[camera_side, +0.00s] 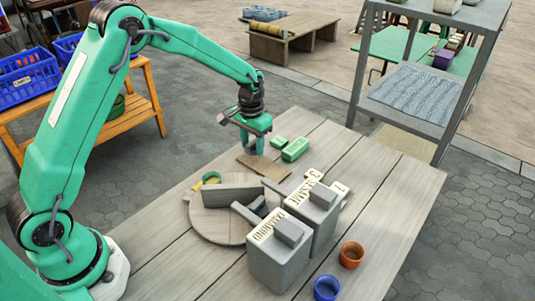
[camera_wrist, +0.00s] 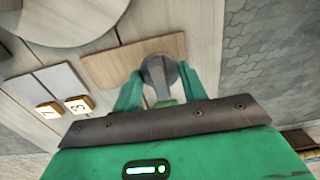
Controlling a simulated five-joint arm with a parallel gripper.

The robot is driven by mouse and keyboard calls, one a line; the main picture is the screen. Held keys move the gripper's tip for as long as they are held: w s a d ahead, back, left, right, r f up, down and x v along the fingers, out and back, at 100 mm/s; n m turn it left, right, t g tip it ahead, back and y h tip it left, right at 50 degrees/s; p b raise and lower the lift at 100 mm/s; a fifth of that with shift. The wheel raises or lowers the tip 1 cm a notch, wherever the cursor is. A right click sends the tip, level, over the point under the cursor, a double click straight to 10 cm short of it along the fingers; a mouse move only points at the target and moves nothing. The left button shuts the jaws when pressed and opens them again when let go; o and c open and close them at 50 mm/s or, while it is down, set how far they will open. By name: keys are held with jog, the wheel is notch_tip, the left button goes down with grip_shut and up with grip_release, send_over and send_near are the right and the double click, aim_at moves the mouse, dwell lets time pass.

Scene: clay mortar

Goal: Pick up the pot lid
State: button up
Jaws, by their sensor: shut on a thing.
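My gripper (camera_side: 252,145) points down over the far left part of the table, close above a flat brown board (camera_side: 262,168). In the wrist view my gripper (camera_wrist: 158,85) has its two green fingers shut on a small grey rounded piece (camera_wrist: 158,68), which may be the pot lid. Its underside is hidden, and the fingers hide it in the side view. I cannot tell whether it touches the board. The brown board also shows in the wrist view (camera_wrist: 105,66).
A round wooden board (camera_side: 205,228) bears a grey slab (camera_side: 240,190). Two grey labelled boxes (camera_side: 280,265) (camera_side: 318,220) stand at front. Green blocks (camera_side: 295,149) lie right of my gripper. An orange cup (camera_side: 351,255) and blue cup (camera_side: 326,288) stand near the front.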

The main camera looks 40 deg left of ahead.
jog(key=shift+r, duration=0.85)
jog(key=s+d+r, duration=0.6)
jog(key=d+r, duration=0.1)
jog(key=d, duration=0.3)
jog(key=shift+s+a, duration=0.1)
jog(key=s+a+n, duration=0.2)
jog(key=s+a, duration=0.6)
jog(key=s, duration=0.2)
jog(key=shift+s+a+f, duration=0.2)
jog(key=shift+a+f, duration=0.15)
jog(key=shift+f, duration=0.05)
jog(key=shift+f, duration=0.15)
jog(key=shift+f, duration=2.2)
